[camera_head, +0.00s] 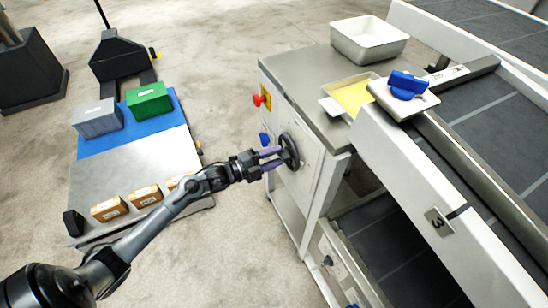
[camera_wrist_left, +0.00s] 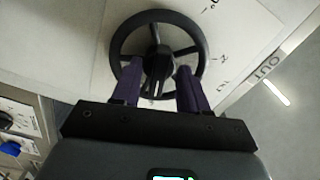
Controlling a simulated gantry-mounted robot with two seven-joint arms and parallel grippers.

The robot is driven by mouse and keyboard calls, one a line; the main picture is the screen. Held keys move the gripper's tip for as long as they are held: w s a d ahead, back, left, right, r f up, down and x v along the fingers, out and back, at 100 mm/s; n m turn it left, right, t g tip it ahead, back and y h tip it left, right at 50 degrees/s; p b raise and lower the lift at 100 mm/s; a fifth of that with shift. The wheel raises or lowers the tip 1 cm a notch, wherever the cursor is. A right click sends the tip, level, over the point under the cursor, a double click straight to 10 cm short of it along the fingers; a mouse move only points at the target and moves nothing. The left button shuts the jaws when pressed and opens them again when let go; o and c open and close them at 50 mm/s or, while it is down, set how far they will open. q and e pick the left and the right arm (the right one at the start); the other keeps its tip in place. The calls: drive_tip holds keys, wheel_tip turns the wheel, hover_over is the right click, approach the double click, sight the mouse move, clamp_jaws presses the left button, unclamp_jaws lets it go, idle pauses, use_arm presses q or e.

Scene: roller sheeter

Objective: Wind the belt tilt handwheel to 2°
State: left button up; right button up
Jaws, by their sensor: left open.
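The black handwheel (camera_head: 290,152) is mounted on the side of the white machine cabinet. It also shows in the left wrist view (camera_wrist_left: 116,38), with spokes, a central hub and small scale marks on the white plate around it; their values are too small to read surely. My left gripper (camera_head: 276,158) reaches the wheel from the left. In the left wrist view its two purple fingers (camera_wrist_left: 160,78) are open, one on each side of the hub, overlapping the wheel's lower part. I cannot tell whether they touch it.
A red knob (camera_head: 259,100) and a blue knob (camera_head: 264,139) sit on the cabinet left of the wheel. A metal tray (camera_head: 369,42) stands on top. A cart (camera_head: 135,178) with blocks stands at left. Open floor lies between cart and cabinet.

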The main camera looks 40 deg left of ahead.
use_arm(q)
drive_tip(key=shift+w, duration=0.1)
drive_tip(key=shift+c, duration=0.4)
clamp_jaws()
